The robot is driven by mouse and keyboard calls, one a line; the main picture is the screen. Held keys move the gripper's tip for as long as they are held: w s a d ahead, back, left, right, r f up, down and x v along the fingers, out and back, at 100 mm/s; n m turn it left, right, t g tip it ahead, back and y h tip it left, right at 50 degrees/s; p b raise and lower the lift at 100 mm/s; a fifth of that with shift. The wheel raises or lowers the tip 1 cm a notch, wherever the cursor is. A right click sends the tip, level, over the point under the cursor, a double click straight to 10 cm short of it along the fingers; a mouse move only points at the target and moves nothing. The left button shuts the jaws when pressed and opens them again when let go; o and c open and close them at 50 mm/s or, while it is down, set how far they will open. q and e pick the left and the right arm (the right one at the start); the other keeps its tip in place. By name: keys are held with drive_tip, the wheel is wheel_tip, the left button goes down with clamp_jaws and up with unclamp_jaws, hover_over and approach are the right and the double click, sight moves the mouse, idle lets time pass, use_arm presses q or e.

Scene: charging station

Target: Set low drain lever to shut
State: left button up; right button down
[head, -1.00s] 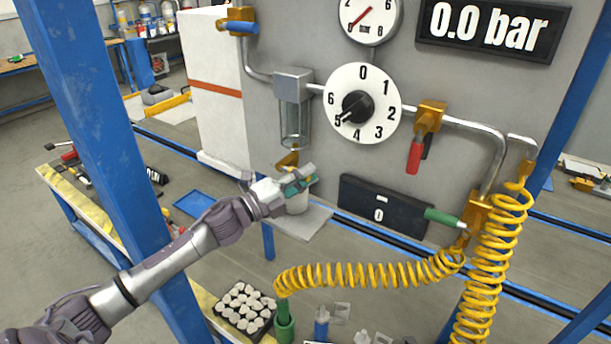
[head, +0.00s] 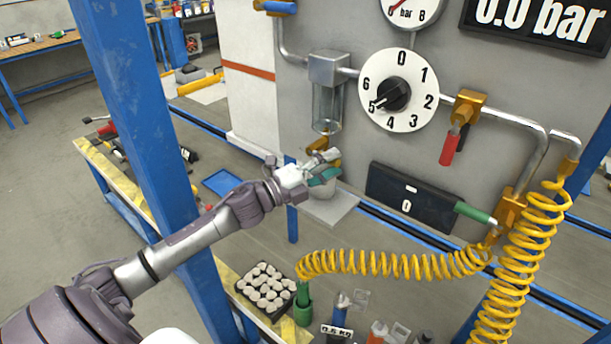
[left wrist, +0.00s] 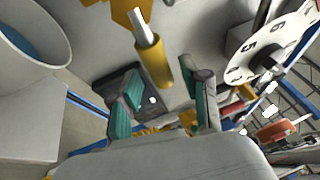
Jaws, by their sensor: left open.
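The low drain lever shows in the left wrist view as a yellow-gripped handle (left wrist: 153,64) on a metal stem below a yellow valve body. In the head view its yellow valve (head: 321,142) sits under the clear filter bowl (head: 328,106), and my gripper partly hides it. My left gripper (head: 330,167) is open beside the drain, just above a white cup. In the left wrist view the gripper's teal-padded fingers (left wrist: 167,95) stand apart, with the lever's end near the gap between them. I cannot tell if they touch it. My right gripper is in neither view.
The white cup (head: 322,190) stands on a small grey shelf (head: 338,211) under the drain. The dial (head: 397,90) and a red-handled lever (head: 448,148) are to the right. A coiled yellow hose (head: 400,264) hangs below. A blue post (head: 143,150) stands at left.

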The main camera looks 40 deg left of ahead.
use_arm(q)
drive_tip(key=v, duration=1)
drive_tip(key=shift+s+a, duration=0.2)
drive_tip(key=shift+s, duration=0.1)
drive_tip(key=shift+f, duration=0.15)
